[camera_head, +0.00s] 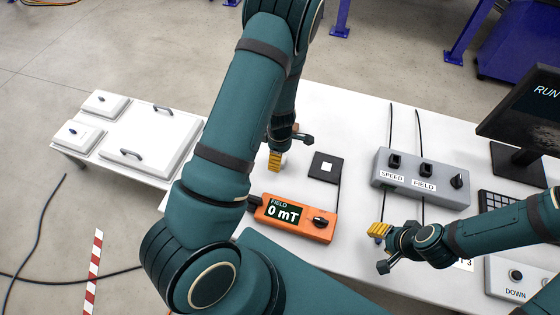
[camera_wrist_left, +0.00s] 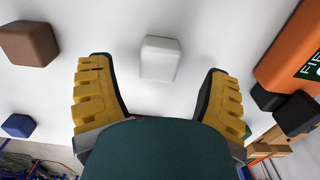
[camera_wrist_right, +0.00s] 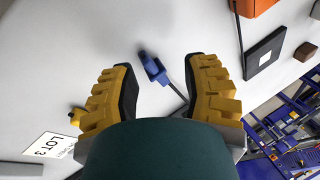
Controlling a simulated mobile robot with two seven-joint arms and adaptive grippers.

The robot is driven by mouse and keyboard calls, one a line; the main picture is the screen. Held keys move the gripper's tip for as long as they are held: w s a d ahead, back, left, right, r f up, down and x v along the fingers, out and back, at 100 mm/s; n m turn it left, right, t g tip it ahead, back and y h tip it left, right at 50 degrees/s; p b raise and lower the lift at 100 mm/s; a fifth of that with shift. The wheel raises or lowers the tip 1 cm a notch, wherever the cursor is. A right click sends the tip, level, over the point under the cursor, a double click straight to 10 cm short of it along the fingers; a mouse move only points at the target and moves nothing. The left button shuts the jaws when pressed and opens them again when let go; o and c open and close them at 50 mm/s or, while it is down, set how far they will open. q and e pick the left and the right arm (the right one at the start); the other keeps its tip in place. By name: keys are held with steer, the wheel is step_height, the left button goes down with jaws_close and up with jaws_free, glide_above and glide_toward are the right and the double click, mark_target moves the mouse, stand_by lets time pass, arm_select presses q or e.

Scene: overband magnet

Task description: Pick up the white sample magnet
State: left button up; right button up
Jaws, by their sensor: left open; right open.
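The white sample magnet (camera_wrist_left: 160,58) is a small white block with rounded edges on the white table. In the left wrist view it lies between and slightly beyond the spread fingers of my left gripper (camera_wrist_left: 158,72), with a gap on both sides. In the head view my left gripper (camera_head: 275,160) points down at the table, and the magnet is mostly hidden there. My left gripper is open and empty. My right gripper (camera_head: 380,232) is open over the right part of the table; in its wrist view a blue connector-like piece (camera_wrist_right: 152,67) on a cable lies between its fingers.
A brown block (camera_wrist_left: 30,43) and a blue block (camera_wrist_left: 18,126) lie left of the magnet in the left wrist view. The orange field meter (camera_head: 292,217), a black square plate (camera_head: 318,175) and a grey control box (camera_head: 420,178) are nearby. White lidded boxes (camera_head: 180,130) stand left.

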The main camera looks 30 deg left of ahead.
arm_select(q)
step_height(320, 180, down, 3)
steer(key=shift+f, duration=0.1)
steer(key=c, duration=1.3)
